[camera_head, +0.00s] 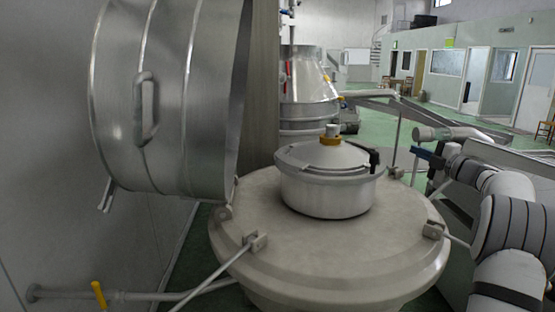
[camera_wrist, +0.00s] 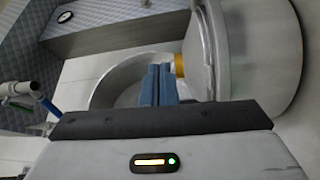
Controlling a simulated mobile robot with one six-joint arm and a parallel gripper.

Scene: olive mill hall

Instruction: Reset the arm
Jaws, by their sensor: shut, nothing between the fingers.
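My gripper (camera_head: 424,154) is at the right in the head view, at the end of my white arm. Its blue fingers point left, toward the lidded metal pot (camera_head: 325,192), with a gap in the picture between them. In the wrist view my gripper's blue fingers (camera_wrist: 158,84) are together, with nothing between them.
The pot stands on a round pale vessel top (camera_head: 300,255) with clamps and rods at its rim. A large steel drum (camera_head: 165,95) with a handle is at the left. A pale pipe (camera_head: 445,133) lies just above my gripper in the picture. Green floor is open behind.

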